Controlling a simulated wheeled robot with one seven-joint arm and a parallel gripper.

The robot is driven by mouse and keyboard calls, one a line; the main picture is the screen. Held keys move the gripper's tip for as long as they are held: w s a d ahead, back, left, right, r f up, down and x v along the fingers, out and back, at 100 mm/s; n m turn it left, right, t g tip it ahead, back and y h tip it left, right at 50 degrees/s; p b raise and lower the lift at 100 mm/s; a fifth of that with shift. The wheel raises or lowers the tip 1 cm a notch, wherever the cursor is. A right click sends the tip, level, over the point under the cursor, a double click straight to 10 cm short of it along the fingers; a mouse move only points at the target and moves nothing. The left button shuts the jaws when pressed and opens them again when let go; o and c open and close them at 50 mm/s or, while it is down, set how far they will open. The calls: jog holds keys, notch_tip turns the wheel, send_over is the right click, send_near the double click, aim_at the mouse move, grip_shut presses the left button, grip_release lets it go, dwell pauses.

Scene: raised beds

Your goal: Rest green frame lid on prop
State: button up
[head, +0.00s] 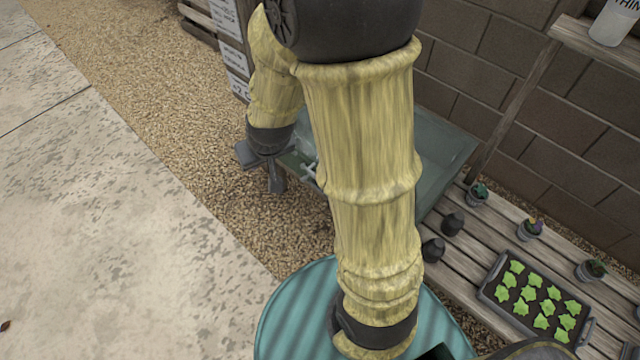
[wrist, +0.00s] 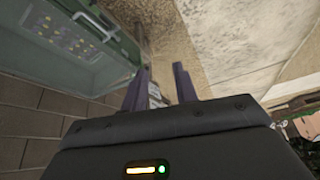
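The green frame (head: 452,150) stands against the block wall, with much of it hidden behind my arm in the head view. In the wrist view the green frame (wrist: 128,75) fills the upper left, and pale spots show inside it. I cannot tell whether its lid is raised. A small pale metal piece (head: 309,171) shows at its left edge, and I cannot tell whether it is a handle or the prop. My gripper (head: 262,170) is open beside the frame's left end. In the wrist view its fingers (wrist: 160,88) stand apart, with nothing clearly held between them.
A wooden bench at right holds a seedling tray (head: 535,300), several small pots and dark knobs (head: 452,223). A teal ribbed round top (head: 290,315) is below my arm. White-labelled boards (head: 230,50) stand behind. Gravel and paving at left are open.

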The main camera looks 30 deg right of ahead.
jog(key=w+f+t+h+b, duration=0.25)
jog(key=w+f+b, duration=0.3)
jog(key=f, duration=0.55)
jog(key=w+f+t+h+b, duration=0.1)
jog(key=w+f+h+b, duration=0.3)
jog(key=w+f, duration=0.45)
jog(key=s+d+f+n+g+h+b, duration=0.1)
jog(key=s+d+f+n+h+b, duration=0.1)
jog(key=s+f+h+b, duration=0.7)
notch_tip(320, 180, down, 5)
jog(key=s+n+h, duration=0.1)
jog(key=h, duration=0.2)
jog(key=shift+s+d+f+n+g, duration=0.15)
jog(key=shift+s+d+n+g, duration=0.15)
jog(key=shift+s+g, duration=0.05)
jog(key=x, duration=1.7)
jog(key=shift+d+r, duration=0.2)
jog(key=shift+r, duration=0.05)
jog(key=shift+c, duration=0.4)
